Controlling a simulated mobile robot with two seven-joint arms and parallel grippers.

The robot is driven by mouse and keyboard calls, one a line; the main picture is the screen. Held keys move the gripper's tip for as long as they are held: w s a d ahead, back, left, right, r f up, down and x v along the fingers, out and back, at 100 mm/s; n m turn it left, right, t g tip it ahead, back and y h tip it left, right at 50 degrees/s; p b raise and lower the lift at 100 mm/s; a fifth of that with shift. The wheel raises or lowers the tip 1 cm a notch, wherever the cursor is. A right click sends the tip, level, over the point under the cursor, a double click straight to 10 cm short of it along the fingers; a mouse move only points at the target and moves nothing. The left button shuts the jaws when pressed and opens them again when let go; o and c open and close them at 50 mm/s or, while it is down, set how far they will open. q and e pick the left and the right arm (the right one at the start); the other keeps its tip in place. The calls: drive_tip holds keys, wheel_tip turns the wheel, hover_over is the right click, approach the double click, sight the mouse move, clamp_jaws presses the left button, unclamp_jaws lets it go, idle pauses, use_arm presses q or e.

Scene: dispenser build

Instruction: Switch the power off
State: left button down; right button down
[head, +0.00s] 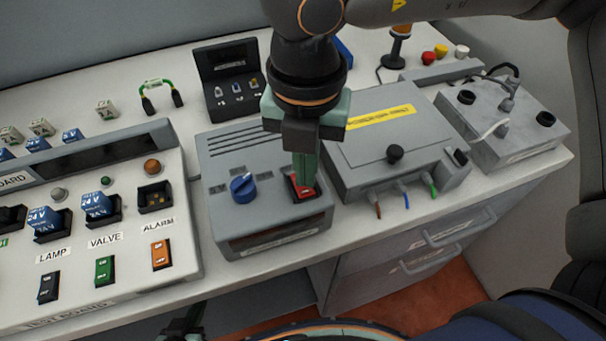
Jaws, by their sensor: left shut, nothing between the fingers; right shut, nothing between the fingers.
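The grey power unit (240,215) stands on the bench, with a blue rotary knob (243,187) on its sloped top. A red rocker switch (306,194) in a dark frame sits right of the knob. My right gripper (304,184) comes down from above, shut and empty, with its green fingertips at the switch. The fingertips hide part of the switch; I cannot tell its position or whether they touch it. My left gripper (184,328) is shut, low at the bottom edge in front of the bench and far from the switch.
The test board (190,235) with lamp, valve and alarm switches lies left of the unit. A grey box with a yellow label (395,135) stands close on the right, with coloured wires at its front. A dark stand (227,65) is behind.

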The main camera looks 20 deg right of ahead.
sight(305, 190)
drive_tip(key=shift+r+p, duration=1)
drive_tip(key=shift+r, duration=1.6)
